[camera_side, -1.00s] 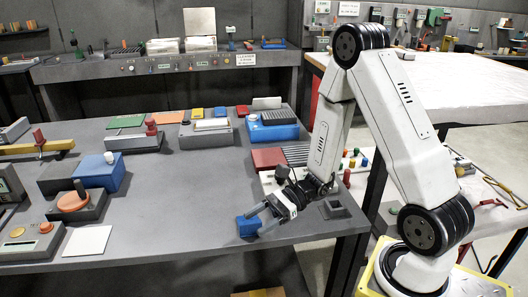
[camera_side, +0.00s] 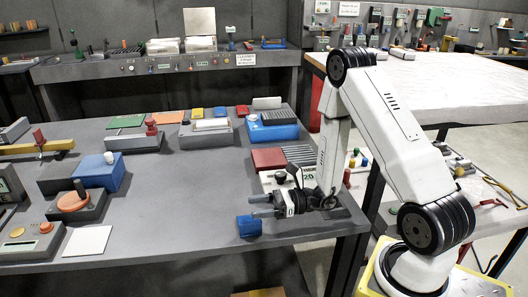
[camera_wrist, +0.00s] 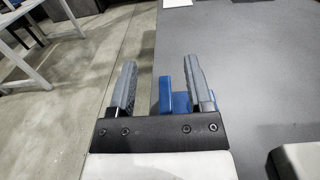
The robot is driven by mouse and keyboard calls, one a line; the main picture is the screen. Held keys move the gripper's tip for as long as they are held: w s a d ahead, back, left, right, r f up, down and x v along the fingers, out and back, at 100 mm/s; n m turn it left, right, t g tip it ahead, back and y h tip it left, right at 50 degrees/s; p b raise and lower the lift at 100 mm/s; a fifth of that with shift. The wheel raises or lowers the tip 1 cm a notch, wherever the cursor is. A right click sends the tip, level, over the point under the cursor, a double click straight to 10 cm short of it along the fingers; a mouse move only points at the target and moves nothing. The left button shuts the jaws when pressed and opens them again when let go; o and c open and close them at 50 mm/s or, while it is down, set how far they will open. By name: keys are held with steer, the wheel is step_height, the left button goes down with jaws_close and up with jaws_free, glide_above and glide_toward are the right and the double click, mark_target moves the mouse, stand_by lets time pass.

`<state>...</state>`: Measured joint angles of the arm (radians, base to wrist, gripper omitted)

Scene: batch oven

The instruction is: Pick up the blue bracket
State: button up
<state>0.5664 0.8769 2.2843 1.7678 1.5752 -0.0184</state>
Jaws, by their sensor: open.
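The small blue bracket (camera_side: 249,227) sits on the grey table near its front edge, left of the front right corner. My gripper (camera_side: 257,206) is open and empty, with its fingers pointing left just above the bracket in the side view. In the wrist view, the bracket (camera_wrist: 166,94) shows between the fingers of my gripper (camera_wrist: 160,72), close to the right finger, which hides part of it. I cannot tell whether a finger touches it.
A dark square block (camera_side: 336,207) is at the table's right corner. A white panel (camera_side: 268,183) and a red block (camera_side: 268,159) stand behind my gripper. A white square plate (camera_side: 88,241) lies at the front left. The middle of the grey table (camera_side: 190,205) is clear.

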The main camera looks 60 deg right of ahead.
mark_target(248, 222)
steer(key=shift+f, duration=0.35)
steer(key=shift+f, duration=2.05)
steer(key=shift+w+a+f, duration=0.15)
steer(key=shift+a+f, duration=0.05)
steer(key=shift+x, duration=1.25)
steer(key=shift+r, duration=0.1)
jaws_close()
